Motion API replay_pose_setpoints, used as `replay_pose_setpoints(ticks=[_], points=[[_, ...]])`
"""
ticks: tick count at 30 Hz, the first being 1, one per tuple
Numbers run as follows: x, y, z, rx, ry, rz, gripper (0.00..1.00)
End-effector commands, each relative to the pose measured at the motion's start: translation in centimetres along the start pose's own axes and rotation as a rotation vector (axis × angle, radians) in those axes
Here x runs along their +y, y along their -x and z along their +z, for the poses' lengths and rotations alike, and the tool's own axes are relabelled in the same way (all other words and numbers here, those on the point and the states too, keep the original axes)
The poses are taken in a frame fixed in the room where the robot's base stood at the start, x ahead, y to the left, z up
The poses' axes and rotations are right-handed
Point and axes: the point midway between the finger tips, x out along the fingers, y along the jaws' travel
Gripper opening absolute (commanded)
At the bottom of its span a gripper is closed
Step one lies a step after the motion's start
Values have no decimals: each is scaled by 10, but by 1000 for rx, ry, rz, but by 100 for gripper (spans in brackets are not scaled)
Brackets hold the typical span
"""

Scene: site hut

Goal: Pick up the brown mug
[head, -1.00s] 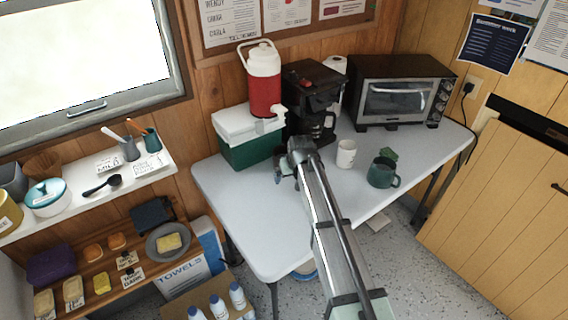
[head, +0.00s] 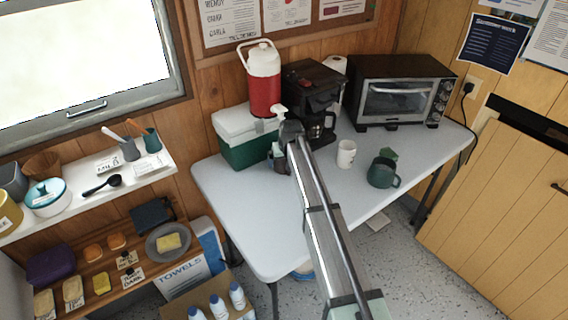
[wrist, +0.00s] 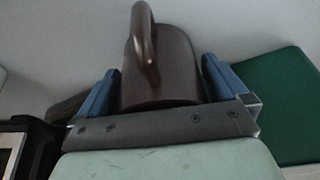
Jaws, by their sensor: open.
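The brown mug (wrist: 165,75) fills the middle of the wrist view, with its handle toward the upper left of its body. My gripper (wrist: 162,66) is open, with one blue finger on each side of the mug. I cannot tell whether either finger touches it. In the head view my gripper (head: 278,160) is at the front of the green cooler, left of the coffee maker. There the mug is mostly hidden by the gripper and arm.
The green cooler (head: 248,150) with a white lid and the black coffee maker (head: 309,100) stand close by. A white mug (head: 346,154) and a dark green mug (head: 382,173) are to the right. The table's front left (head: 240,215) is clear.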

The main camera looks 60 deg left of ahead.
Motion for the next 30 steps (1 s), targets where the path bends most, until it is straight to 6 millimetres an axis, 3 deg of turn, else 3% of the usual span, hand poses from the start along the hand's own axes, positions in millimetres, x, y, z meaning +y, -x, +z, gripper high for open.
replay_pose_setpoints(ticks=[6, 26, 30], points=[[0, 0, 0, 0, 0, 0, 98], [0, 0, 0, 0, 0, 0, 35], [0, 0, 1, 0, 0, 0, 33]])
